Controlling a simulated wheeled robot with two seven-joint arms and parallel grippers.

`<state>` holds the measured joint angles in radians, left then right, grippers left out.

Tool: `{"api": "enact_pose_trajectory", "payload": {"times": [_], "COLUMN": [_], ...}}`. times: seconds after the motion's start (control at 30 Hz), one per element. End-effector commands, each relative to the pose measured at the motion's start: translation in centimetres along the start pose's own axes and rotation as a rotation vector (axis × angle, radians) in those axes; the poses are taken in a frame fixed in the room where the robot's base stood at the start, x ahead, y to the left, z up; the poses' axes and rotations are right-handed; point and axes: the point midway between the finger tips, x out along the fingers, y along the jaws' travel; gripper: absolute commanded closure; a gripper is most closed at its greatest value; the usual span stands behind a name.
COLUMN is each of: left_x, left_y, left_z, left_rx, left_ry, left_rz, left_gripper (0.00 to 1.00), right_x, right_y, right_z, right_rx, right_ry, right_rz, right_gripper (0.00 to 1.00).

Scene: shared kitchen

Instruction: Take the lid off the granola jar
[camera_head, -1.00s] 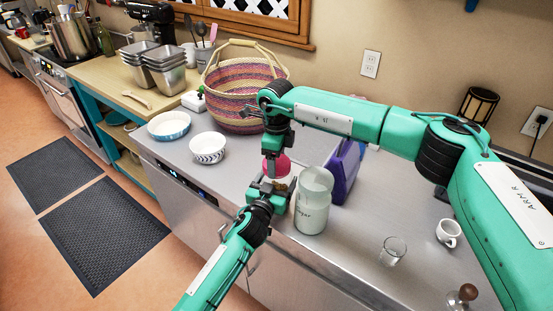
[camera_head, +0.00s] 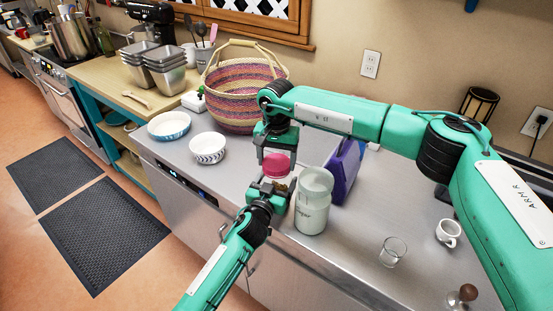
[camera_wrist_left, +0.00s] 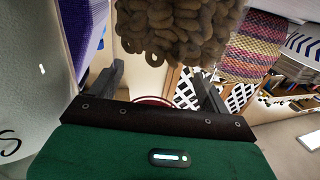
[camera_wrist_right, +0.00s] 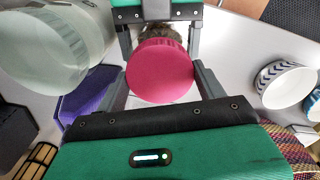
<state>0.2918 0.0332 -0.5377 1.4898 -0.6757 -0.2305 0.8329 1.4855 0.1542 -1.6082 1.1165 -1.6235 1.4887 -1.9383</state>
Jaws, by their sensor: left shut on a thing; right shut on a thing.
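The granola jar (camera_head: 283,183) is a small clear jar with brown contents, low between my grippers near the counter's front edge. Its round pink lid (camera_head: 276,160) is at its top; I cannot tell whether there is a gap. The brown granola (camera_wrist_left: 180,40) looms large in the left wrist view. My left gripper (camera_head: 272,188) is shut on the jar from the front. My right gripper (camera_head: 277,152) points down from above and is shut on the lid. The lid's pink top (camera_wrist_right: 160,70) shows between its fingers in the right wrist view.
A sugar jar (camera_head: 312,205) stands close on the right, with a purple box (camera_head: 345,170) behind it. Bowls (camera_head: 207,148) and a woven basket (camera_head: 240,95) stand to the left and behind. A glass (camera_head: 392,250) and a white cup (camera_head: 449,233) are at right.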

Motion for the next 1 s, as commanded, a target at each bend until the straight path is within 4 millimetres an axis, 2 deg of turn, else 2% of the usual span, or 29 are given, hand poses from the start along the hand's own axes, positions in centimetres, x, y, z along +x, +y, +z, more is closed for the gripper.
{"api": "enact_pose_trajectory", "payload": {"times": [0.2, 0.33, 1.0], "left_x": [-0.04, -0.05, -0.03], "left_y": [0.13, 0.14, 0.06], "left_z": [0.06, 0.07, 0.07], "left_rx": [0.001, 0.001, 0.001], "left_ry": [0.0, 0.0, -0.001], "left_rz": [0.002, 0.002, 0.001], "left_gripper": [0.84, 0.84, 0.84], "right_x": [-0.09, -0.09, -0.17], "right_y": [0.02, 0.02, 0.03], "right_z": [-0.11, -0.12, -0.11], "right_rx": [-0.304, -0.406, -0.399], "right_ry": [0.003, 0.003, 0.003], "right_rz": [-0.001, 0.0, 0.0], "right_gripper": [0.57, 0.57, 0.57]}}
